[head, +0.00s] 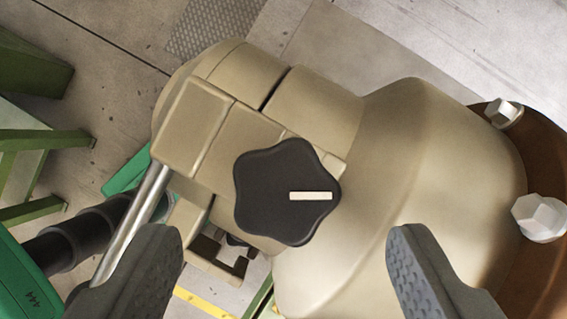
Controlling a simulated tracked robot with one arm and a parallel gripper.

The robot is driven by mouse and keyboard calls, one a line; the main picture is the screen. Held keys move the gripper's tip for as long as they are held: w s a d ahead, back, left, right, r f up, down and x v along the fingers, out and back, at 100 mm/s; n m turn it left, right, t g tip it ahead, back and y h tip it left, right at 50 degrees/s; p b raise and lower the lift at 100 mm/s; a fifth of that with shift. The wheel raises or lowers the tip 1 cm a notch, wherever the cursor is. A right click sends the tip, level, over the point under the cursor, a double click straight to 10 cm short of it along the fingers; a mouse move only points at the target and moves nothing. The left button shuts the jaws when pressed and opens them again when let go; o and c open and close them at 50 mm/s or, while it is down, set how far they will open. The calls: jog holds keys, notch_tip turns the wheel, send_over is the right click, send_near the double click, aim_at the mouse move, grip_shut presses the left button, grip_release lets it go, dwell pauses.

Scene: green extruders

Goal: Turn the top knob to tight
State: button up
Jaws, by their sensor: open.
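The black star-shaped knob (265,200) is near the middle of the head view, on a beige housing (430,160). A white mark (311,196) on its face points to the right. My gripper (285,255) shows as two dark grey padded fingers at the lower left and lower right. The fingers are wide apart and empty. The knob appears above and between them in the picture, and neither finger appears to touch it. No tight or loose label is readable around the knob.
A metal rod (135,220) and black hose (70,240) run at the left beside green parts (25,285). White hex bolts (540,217) sit on a brown flange (550,275) at the right. Green steps or frame (35,140) stand at the far left. Grey floor lies behind.

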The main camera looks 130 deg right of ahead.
aim_at(284, 205)
jog(key=shift+x, duration=1.7)
jog(key=c, duration=1)
